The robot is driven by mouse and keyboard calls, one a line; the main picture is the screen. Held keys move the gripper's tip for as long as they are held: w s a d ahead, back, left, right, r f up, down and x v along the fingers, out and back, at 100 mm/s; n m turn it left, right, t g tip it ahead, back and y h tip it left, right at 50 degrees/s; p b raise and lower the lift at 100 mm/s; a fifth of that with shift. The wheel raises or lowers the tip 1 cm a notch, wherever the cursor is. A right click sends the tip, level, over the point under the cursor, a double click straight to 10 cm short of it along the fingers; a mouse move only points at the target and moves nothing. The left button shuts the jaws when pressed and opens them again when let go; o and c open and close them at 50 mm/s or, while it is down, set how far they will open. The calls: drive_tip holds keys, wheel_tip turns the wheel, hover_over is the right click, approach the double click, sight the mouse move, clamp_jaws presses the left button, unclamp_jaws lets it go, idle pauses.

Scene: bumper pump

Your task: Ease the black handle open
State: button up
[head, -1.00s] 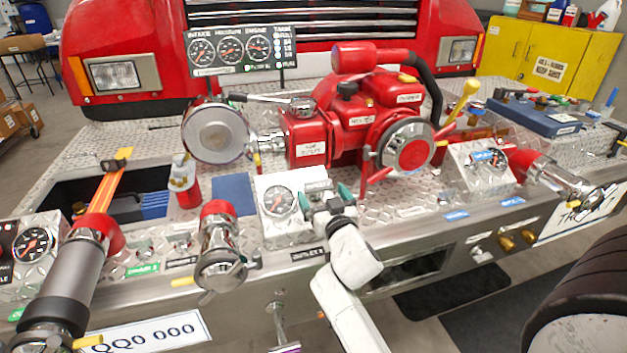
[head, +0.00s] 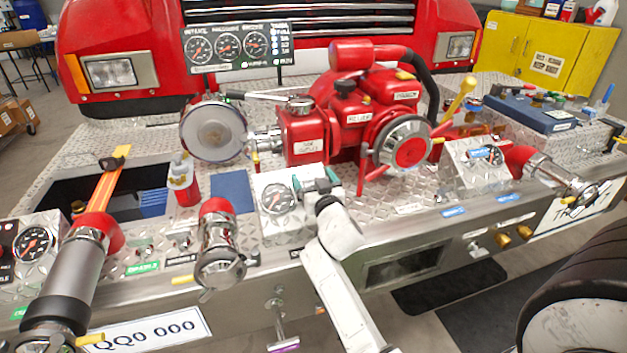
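A lever with a black grip (head: 238,96) lies roughly level on top of the red pump (head: 355,115), in the head view. Its silver shaft runs right to a round cap (head: 301,103) on the pump's left housing. My gripper (head: 315,180) is below the pump's left housing, just right of a gauge on a tread-plate box. Its teal fingertips are spread apart, with nothing seen held between them. It is well below and to the right of the black grip, clear of it. My wrist hides part of the gripper.
A large silver cap (head: 213,131) sits below the lever's grip. A gauge board (head: 238,47) stands behind it. A yellow-tipped lever (head: 460,97) and a handwheel (head: 403,143) are at the pump's right. A silver outlet (head: 219,250) stands front left.

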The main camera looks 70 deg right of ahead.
drive_tip(key=c, duration=0.8)
drive_tip(key=shift+s+a+r+p, duration=0.3)
drive_tip(key=shift+r+p, duration=0.1)
drive_tip(key=shift+r, duration=0.2)
drive_tip(key=shift+s+a+r+p, duration=0.15)
drive_tip(key=shift+a+r+p, duration=0.1)
drive_tip(key=shift+r+p, duration=0.25)
drive_tip(key=o, duration=1.2)
drive_tip(key=b+v, duration=0.3)
drive_tip(key=v, duration=0.7)
drive_tip(key=shift+s+a, duration=0.25)
drive_tip(key=shift+s, duration=0.05)
idle(1.1)
